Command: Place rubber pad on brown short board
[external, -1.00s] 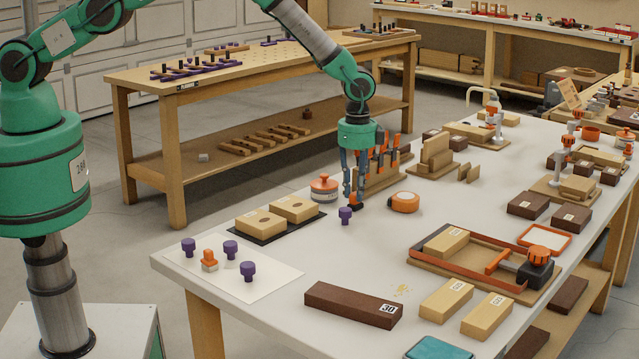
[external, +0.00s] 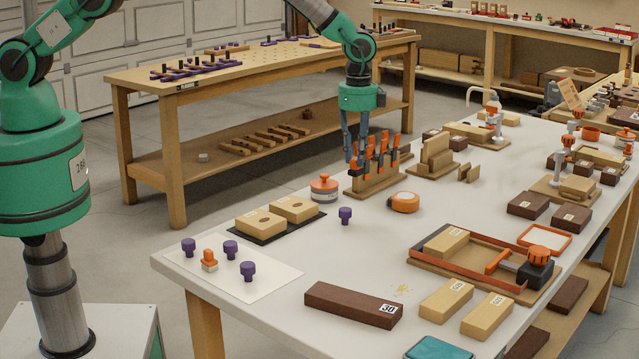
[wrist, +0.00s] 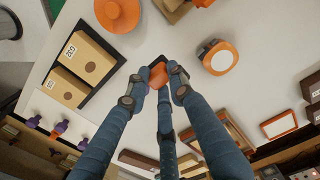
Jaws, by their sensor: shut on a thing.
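My gripper (external: 354,160) is shut on a small orange piece (wrist: 157,75) with a dark edge, which may be the rubber pad. In the wrist view the piece sits between the fingertips. In the external view the fingers are raised above the bench, in front of the orange clamps. Two dark brown short boards (external: 528,205) (external: 570,218) lie flat at the right of the bench, apart from the gripper. A longer dark brown board (external: 335,301) marked 30 lies near the front edge. A teal pad (external: 437,349) lies at the front right.
A rack with upright orange clamps (external: 375,170) stands close beside the gripper. An orange round pot (external: 323,188) and a tape measure (external: 404,202) are nearby. Pale blocks lie on a black mat (external: 262,240). An orange-edged frame with a clamp (external: 480,265) stands at right.

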